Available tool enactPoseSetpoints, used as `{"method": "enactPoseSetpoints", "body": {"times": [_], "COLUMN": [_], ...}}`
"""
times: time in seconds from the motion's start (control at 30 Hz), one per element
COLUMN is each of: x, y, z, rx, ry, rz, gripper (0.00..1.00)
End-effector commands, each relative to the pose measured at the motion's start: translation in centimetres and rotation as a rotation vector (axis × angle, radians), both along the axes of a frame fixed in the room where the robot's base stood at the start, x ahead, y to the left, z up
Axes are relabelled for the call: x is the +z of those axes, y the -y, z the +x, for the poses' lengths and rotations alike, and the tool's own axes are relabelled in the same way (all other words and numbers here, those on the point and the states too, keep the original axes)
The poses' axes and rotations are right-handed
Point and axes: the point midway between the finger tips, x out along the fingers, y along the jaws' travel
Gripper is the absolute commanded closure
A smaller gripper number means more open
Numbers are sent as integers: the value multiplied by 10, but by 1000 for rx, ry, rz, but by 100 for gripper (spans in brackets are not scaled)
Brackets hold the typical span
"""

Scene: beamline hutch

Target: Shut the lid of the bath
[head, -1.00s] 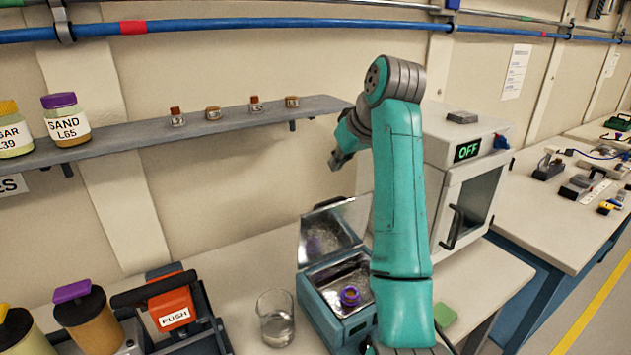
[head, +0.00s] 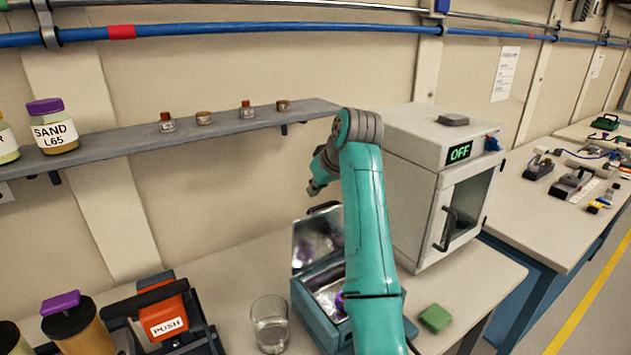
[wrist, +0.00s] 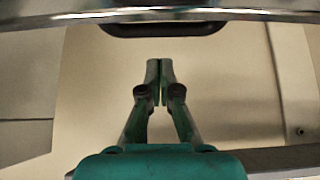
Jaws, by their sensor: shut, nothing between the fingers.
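The bath (head: 318,318) is a blue-grey box on the bench, partly hidden behind my arm. Its lid (head: 314,240) stands open and upright at the back, shiny inside, with a dark handle (head: 323,208) at its top edge. Something purple (head: 340,300) shows in the bath, mostly covered by my arm. My gripper (head: 314,188) is just above the lid's top edge, apparently apart from it. In the wrist view my gripper (wrist: 160,70) is shut and empty, with the lid's shiny edge (wrist: 200,14) and dark handle (wrist: 160,29) beyond the fingertips.
A glass beaker (head: 270,325) stands close left of the bath, and a green block (head: 435,318) lies to its right. A white oven (head: 420,190) reading OFF stands behind right. A shelf (head: 130,140) with jars and small bottles runs along the wall. An orange PUSH device (head: 168,318) is at left.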

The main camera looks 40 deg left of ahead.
Motion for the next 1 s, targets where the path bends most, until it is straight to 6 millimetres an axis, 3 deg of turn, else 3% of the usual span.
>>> {"method": "enactPoseSetpoints", "body": {"times": [0.4,1.0], "x": [-8,-9], "y": [25,29], "z": [-10,-11], "rx": [1,-1], "ry": [0,12], "rz": [1,31], "gripper": [100,100]}}
